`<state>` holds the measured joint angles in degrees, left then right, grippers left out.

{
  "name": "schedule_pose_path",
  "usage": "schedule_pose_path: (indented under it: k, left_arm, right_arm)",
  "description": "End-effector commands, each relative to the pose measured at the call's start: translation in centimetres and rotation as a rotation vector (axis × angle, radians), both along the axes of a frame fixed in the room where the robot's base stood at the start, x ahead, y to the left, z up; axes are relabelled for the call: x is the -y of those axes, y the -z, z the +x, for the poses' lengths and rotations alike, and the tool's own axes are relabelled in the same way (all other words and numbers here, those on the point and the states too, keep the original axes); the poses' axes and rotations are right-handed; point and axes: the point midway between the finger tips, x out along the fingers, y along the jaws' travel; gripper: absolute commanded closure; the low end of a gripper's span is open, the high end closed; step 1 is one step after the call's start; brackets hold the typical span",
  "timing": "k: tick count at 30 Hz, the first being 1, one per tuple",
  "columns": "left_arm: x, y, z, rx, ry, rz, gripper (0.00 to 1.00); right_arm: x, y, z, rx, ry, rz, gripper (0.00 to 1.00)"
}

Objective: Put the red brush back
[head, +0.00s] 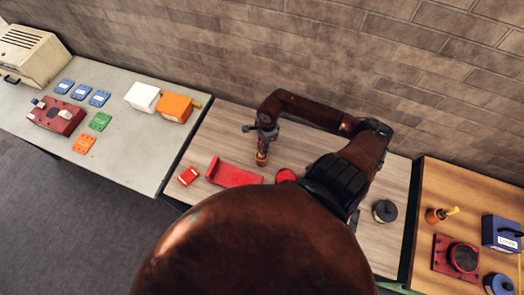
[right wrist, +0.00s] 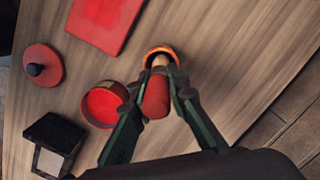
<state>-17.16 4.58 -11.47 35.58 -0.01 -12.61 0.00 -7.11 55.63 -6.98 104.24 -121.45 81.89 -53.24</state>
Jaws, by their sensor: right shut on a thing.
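My right gripper (head: 266,138) is over the middle table and shut on the red brush (right wrist: 156,99). The brush's red part shows between the fingers in the right wrist view. A pale tan part of it points into the ring of an orange-copper cup (right wrist: 149,51). The cup also shows below the gripper in the head view (head: 262,159). Whether the brush is inside the cup or just above it I cannot tell. My left gripper is out of view.
A red pot (right wrist: 102,104), a red lid with a black knob (right wrist: 42,66) and a red tray (head: 233,174) are close to the cup. A small red item (head: 188,176) lies left of the tray. A dark round item (head: 385,211) is at the right. Another copper cup (head: 435,216) with a yellow-handled item stands on the right table.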

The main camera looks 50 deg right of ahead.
Motion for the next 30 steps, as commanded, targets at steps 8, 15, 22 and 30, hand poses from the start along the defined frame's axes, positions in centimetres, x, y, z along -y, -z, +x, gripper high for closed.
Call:
schedule_pose_path:
  k: [8,15,22,30]
  left_arm:
    - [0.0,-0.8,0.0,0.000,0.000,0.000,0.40]
    - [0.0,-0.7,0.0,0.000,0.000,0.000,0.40]
    - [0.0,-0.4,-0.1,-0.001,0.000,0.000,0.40]
    - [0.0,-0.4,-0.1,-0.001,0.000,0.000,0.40]
  right_arm:
    - [-0.1,3.3,-0.1,-0.001,0.001,0.003,1.00]
    - [-0.1,3.5,0.0,-0.001,-0.001,-0.001,1.00]
    - [-0.1,3.7,0.0,-0.001,-0.002,0.000,0.79]
    - [-0.1,3.7,0.0,-0.001,-0.001,0.000,0.68]
